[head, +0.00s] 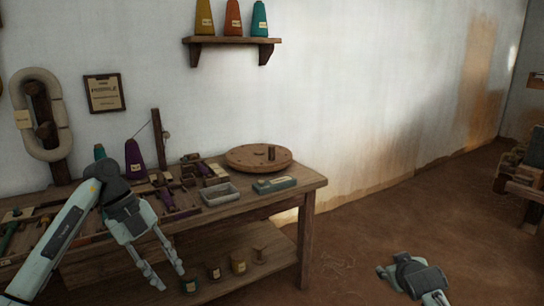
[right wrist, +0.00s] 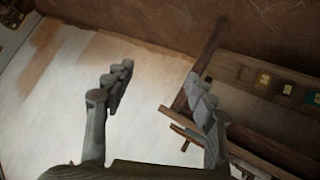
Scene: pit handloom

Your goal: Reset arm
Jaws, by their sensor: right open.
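My left arm comes in from the left in the head view, in front of the wooden workbench (head: 306,185). My left gripper (head: 171,279) points down and to the right past the bench's front edge. Its two fingers are apart with nothing between them. My right gripper (head: 412,285) shows at the bottom right over the brown floor, clear of the bench; its lower part is cut off by the frame. In the right wrist view, my right gripper (right wrist: 158,88) has its fingers wide apart and holds nothing.
The bench carries a round wooden disc (head: 259,168), a grey tray (head: 220,195), a green-grey box (head: 274,184) and a purple cone (head: 135,160). Several small containers stand on its lower shelf (head: 225,290). The floor (head: 380,220) right of the bench is mostly clear.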

